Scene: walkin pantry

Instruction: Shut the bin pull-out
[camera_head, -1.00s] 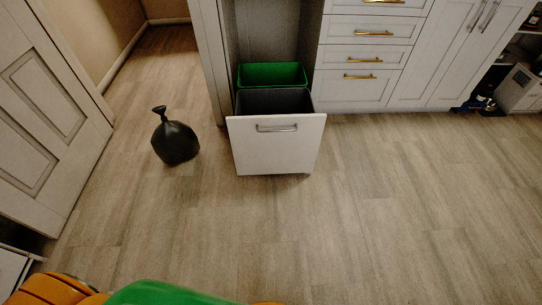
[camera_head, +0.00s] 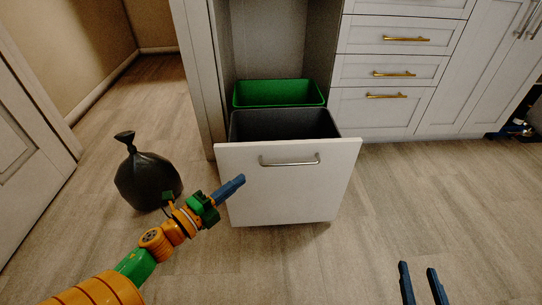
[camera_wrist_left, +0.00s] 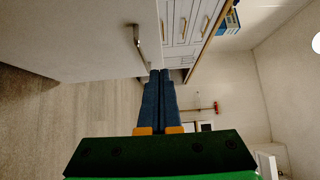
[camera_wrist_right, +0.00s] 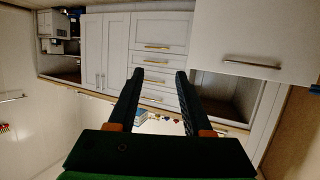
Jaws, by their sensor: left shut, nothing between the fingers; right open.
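The bin pull-out stands open, its white front panel (camera_head: 288,192) well forward of the cabinet, with a metal bar handle (camera_head: 290,161). Behind the panel sit a dark grey bin (camera_head: 285,125) and a green bin (camera_head: 279,93). My left gripper (camera_head: 241,179) is shut and empty, in front of the panel's left part; I cannot tell whether it touches. In the left wrist view its closed fingers (camera_wrist_left: 159,72) point past the panel (camera_wrist_left: 85,35). My right gripper (camera_head: 418,265) is open and empty, low at the right, apart from the panel. The handle also shows in the right wrist view (camera_wrist_right: 252,64).
A full black bag (camera_head: 147,181) stands on the floor left of the pull-out, close to my left arm. Closed drawers (camera_head: 385,72) with brass handles are right of the opening. A door (camera_head: 25,140) is at the far left. Floor right of the pull-out is clear.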

